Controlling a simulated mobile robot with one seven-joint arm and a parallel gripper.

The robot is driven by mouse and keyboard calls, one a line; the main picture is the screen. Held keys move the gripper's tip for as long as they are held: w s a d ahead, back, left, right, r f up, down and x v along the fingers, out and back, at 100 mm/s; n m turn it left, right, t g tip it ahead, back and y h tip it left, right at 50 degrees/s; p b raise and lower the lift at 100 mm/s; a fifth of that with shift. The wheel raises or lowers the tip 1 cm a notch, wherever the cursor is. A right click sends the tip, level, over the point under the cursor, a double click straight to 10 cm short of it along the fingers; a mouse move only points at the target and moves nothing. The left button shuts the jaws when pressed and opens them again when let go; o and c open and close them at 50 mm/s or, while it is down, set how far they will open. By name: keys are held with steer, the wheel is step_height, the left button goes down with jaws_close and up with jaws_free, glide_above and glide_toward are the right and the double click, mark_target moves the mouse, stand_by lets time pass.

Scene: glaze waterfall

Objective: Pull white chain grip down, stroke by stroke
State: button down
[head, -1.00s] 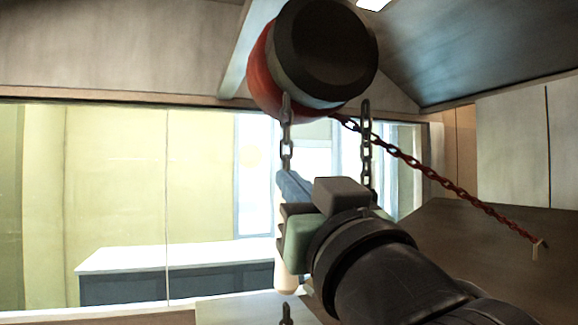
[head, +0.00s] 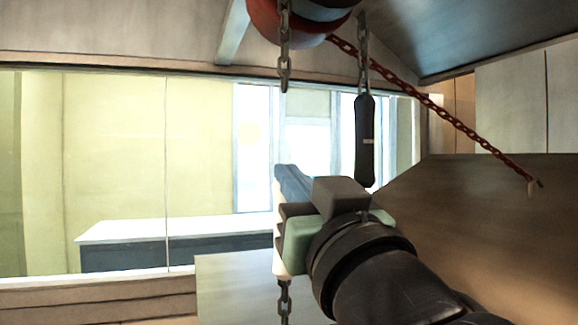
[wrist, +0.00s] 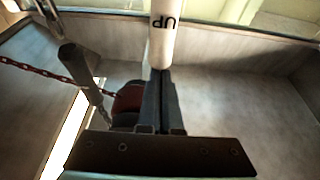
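The white chain grip (head: 279,235) shows in the head view as a pale strip beside my gripper (head: 292,185), with dark chain below it. Its upper part is lost against the bright window. In the wrist view the white grip (wrist: 163,35), lettered "UP", meets the tips of my gripper (wrist: 160,74). The fingers are close together and appear shut on it; the contact is partly hidden. A dark chain (head: 285,45) hangs from the red and grey hoist (head: 290,20) above. The black grip (head: 365,140) hangs higher at right, apart from my gripper.
A red chain (head: 440,115) slants from the hoist down to the right, near a brown panel (head: 480,210). A white-topped counter (head: 175,229) stands behind the glass at left. Open space lies left of my gripper.

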step_height(320, 180, down, 6)
steer(key=b, duration=0.3)
steer(key=shift+w+f, duration=0.25)
steer(key=shift+a+r, duration=0.1)
steer(key=shift+r, duration=0.05)
